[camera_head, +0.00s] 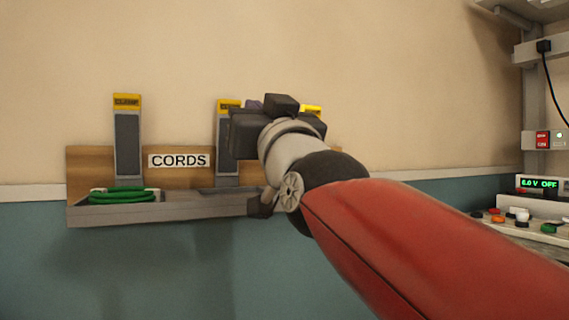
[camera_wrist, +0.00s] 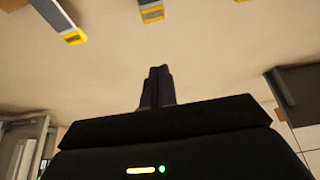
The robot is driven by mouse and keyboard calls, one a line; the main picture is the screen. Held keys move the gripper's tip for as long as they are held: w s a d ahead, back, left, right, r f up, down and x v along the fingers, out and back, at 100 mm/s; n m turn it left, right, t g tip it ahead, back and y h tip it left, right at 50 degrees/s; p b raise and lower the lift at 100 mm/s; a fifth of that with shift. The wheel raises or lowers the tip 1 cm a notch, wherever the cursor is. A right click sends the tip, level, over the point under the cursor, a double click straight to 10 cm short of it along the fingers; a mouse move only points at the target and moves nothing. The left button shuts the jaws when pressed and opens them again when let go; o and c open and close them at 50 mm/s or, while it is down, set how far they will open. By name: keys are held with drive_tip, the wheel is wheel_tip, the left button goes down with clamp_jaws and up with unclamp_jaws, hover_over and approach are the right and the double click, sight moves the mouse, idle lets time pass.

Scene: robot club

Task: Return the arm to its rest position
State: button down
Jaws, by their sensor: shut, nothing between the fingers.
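My red and grey arm reaches from the lower right toward the wall rack in the head view. My gripper (camera_wrist: 160,70) shows in the wrist view with its dark fingers together and nothing between them. In the head view its fingers are mostly hidden behind the wrist housing. The gripper is in front of the right half of the cord rack (camera_head: 180,211); I cannot tell the gap between them.
A coiled green cord (camera_head: 122,196) lies on the rack's left shelf, below a grey upright with a yellow tip (camera_head: 127,100). A CORDS label (camera_head: 179,160) is on the wooden backboard. At right stands a bench with a power supply display (camera_head: 538,184) and shelf post.

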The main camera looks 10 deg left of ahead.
drive_tip(key=d+f+m+g+h, duration=0.1)
drive_tip(key=d+f+g+h, duration=0.25)
drive_tip(key=d+f, duration=0.65)
drive_tip(key=d+f+m+g+h, duration=0.25)
drive_tip(key=f+h, duration=0.25)
drive_tip(key=f, duration=1)
drive_tip(key=s+d+f+m+g+h, duration=0.1)
drive_tip(key=s+d+f, duration=0.3)
drive_tip(key=f, duration=0.4)
drive_tip(key=s+d+f+m+g+h+p, duration=0.1)
drive_tip(key=s+d+f+g, duration=0.3)
drive_tip(key=s+f, duration=0.2)
drive_tip(key=s+d+f+m+g+h, duration=0.1)
drive_tip(key=s+d+f+g+h, duration=0.1)
drive_tip(key=f, duration=0.8)
drive_tip(key=s+d+g, duration=0.1)
drive_tip(key=s+d, duration=0.1)
drive_tip(key=shift+s+d+p, duration=0.3)
drive_tip(key=shift+s+d, duration=0.1)
drive_tip(key=shift+d, duration=0.1)
